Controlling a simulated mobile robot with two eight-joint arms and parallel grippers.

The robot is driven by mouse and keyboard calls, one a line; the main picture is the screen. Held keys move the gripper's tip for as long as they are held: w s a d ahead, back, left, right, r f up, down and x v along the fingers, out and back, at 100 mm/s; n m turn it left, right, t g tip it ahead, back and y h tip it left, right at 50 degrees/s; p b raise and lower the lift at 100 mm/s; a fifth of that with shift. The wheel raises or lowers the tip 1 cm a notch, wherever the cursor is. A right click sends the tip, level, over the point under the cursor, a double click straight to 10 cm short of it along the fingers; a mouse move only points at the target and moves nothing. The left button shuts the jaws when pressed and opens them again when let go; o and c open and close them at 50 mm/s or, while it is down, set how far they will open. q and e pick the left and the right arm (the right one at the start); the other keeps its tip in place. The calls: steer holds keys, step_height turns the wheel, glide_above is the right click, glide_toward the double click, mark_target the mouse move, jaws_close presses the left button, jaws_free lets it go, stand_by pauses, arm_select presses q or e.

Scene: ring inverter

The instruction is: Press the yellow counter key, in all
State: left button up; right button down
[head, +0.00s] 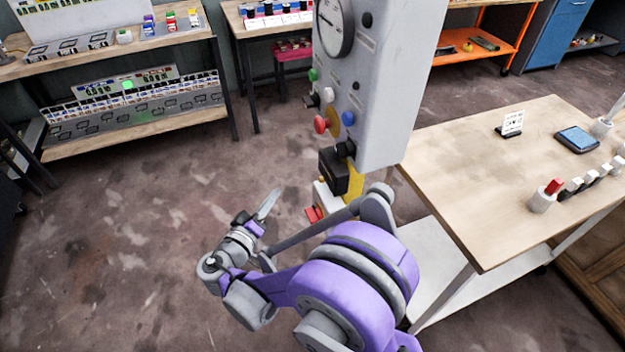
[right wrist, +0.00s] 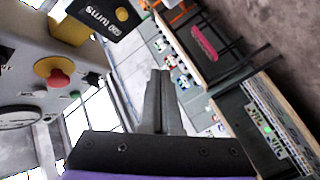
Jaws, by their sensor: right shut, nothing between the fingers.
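In the right wrist view a black counter box (right wrist: 105,22) with white lettering, partly cut by the top edge, carries a round yellow key (right wrist: 121,14). In the head view the black box (head: 334,172) hangs low on the grey cabinet (head: 385,90); the yellow key cannot be made out there. My right gripper (head: 270,202) is shut and empty, in the air to the left of and apart from the box. Its closed fingers also show in the right wrist view (right wrist: 160,76), below the counter in the picture and not touching it. My left gripper is not in view.
A red mushroom button (head: 320,124), a blue button (head: 348,118) and a dial gauge (head: 334,26) are on the cabinet. A wooden table (head: 480,180) stands close on the right. Shelves (head: 130,135) stand at the back left. The floor at left is clear.

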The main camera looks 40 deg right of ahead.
mark_target(321, 179)
steer(key=s+d, duration=0.2)
steer(key=d, duration=0.6)
steer(key=shift+d, duration=0.3)
steer(key=shift+s+d, duration=0.1)
stand_by(2.0)
steer(key=shift+d, duration=0.35)
steer(key=shift+s+d, duration=0.15)
steer(key=shift+d, duration=0.3)
stand_by(0.8)
steer(key=shift+a, duration=0.1)
steer(key=shift+w+a, duration=0.2)
steer(key=shift+a, duration=0.6)
